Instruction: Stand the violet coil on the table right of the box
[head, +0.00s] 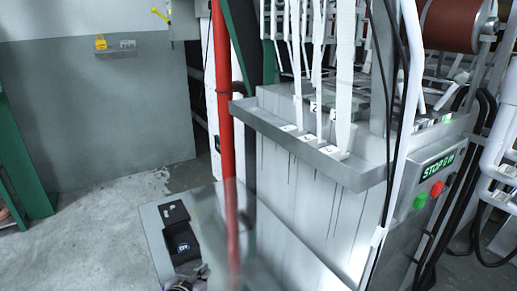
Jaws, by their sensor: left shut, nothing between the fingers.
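My left gripper (175,212) shows at the lower left of the head view. It is black, with a blue and white label on its body, and reaches up from the bottom edge over a grey tabletop (152,232). Its fingers are shut with nothing held. A small dull violet patch shows beside my wrist at the bottom edge, too cut off to tell whether it is the violet coil. I cannot make out the box. My right gripper is not in view.
A red pole (222,90) rises behind the table. A large grey machine (315,205) with hanging white webbing and a panel with green and red buttons (428,195) fills the right. A blurred translucent smear covers the tabletop's right part. Concrete floor lies open at left.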

